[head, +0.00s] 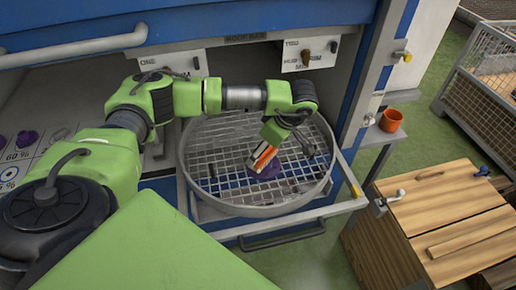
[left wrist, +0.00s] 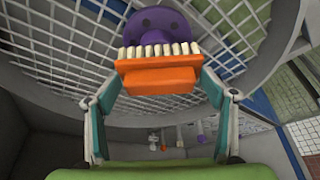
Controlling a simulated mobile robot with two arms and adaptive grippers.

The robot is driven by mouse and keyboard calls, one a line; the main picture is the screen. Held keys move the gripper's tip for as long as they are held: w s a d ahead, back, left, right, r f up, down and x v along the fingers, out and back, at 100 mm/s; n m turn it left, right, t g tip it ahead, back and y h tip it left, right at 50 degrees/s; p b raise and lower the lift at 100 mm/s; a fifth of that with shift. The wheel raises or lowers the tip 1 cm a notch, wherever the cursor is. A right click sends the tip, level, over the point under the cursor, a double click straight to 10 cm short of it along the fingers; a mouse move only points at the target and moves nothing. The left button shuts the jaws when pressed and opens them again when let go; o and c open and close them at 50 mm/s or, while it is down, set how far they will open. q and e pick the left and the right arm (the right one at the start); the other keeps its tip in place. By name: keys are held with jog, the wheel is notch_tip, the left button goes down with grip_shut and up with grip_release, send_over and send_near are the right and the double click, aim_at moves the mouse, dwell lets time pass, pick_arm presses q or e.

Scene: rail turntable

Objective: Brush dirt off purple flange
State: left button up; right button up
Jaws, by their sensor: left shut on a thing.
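The purple flange (head: 269,171) lies on the wire grid of the round grey turntable basket (head: 240,211), right of its middle. In the left wrist view the flange (left wrist: 160,20) is at the top, with dark spots that could be holes or dirt; I cannot tell which. My left gripper (head: 270,150) is shut on an orange brush (head: 262,157), directly over the flange. In the left wrist view the brush (left wrist: 158,80) sits between both fingers, its pale bristles facing the flange and overlapping its lower edge. Whether they touch is unclear. My right gripper is out of view.
A blue frame post (head: 372,75) stands right of the basket, with an orange cup (head: 391,120) on a small shelf beyond. A wooden bench (head: 430,200) is at right, a wire cage (head: 490,65) behind. Signs (head: 310,52) hang above. A marked sheet (head: 40,150) lies at left.

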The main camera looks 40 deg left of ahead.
pick_arm(q)
jog(key=shift+w+d+f+b, duration=0.1)
jog(key=shift+w+d+b, duration=0.45)
jog(key=shift+w+d, duration=0.4)
jog(key=shift+s+a+p, duration=0.35)
jog(key=shift+s+a, duration=0.3)
jog(key=shift+s+a+p, duration=0.3)
jog(key=shift+s+a, duration=0.8)
jog(key=shift+s, duration=0.1)
notch_tip(320, 180, up, 8)
jog(key=p, duration=0.4)
jog(key=shift+p, duration=0.35)
